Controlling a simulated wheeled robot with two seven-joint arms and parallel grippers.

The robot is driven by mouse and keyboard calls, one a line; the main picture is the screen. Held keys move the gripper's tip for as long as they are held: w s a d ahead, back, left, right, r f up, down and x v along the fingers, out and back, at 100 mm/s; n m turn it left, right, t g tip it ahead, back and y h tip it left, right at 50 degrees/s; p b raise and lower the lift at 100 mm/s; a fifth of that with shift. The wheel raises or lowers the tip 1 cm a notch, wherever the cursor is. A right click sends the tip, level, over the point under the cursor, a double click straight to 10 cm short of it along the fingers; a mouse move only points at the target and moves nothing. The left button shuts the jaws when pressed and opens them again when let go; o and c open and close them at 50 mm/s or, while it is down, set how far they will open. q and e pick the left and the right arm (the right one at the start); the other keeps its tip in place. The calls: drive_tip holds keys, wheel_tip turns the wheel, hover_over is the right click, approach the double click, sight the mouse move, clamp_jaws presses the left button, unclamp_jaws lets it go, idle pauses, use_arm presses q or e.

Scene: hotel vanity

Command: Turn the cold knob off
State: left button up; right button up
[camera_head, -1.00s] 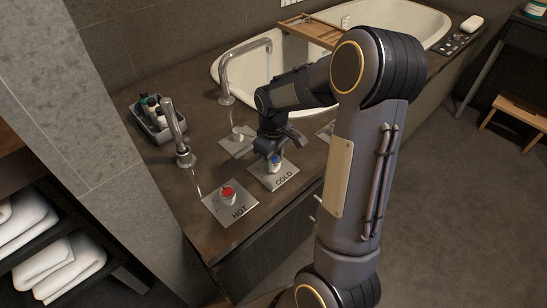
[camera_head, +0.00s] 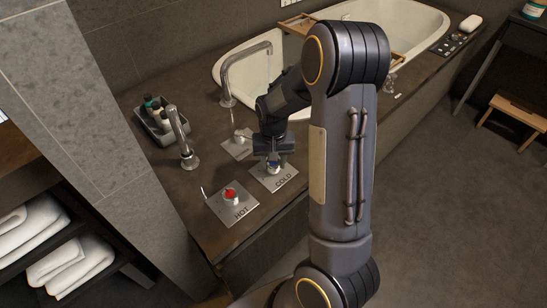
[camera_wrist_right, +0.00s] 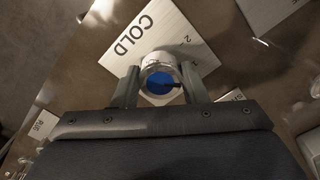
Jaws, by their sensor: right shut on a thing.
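The cold knob, white with a blue top, stands on the metal plate marked COLD (camera_head: 284,181). In the right wrist view the knob's blue top (camera_wrist_right: 160,82) sits between the two fingers of my right gripper (camera_wrist_right: 160,88). In the head view the right gripper (camera_head: 273,160) points down over the knob and hides part of it. It is shut on the knob. The COLD plate also shows in the wrist view (camera_wrist_right: 184,31), with a small 2 marked on it. My left gripper is not in view.
A red-topped hot knob (camera_head: 230,195) stands on the HOT plate (camera_head: 237,212) in front. A curved faucet (camera_head: 180,137) and a tray of bottles (camera_head: 150,121) are to the left. A bathtub (camera_head: 232,66) lies behind, with a tall spout (camera_head: 228,75) at its edge.

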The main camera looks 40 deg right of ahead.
drive_tip(key=m+p, duration=0.2)
drive_tip(key=m, duration=0.2)
drive_tip(key=shift+r, duration=0.2)
drive_tip(key=shift+f+m+p, duration=0.1)
drive_tip(key=shift+m+p, duration=0.9)
drive_tip(key=shift+m, duration=0.8)
drive_tip(key=o, duration=1)
wheel_tip(320, 180, up, 8)
drive_tip(key=shift+f+p, duration=0.15)
drive_tip(key=shift+p, duration=0.95)
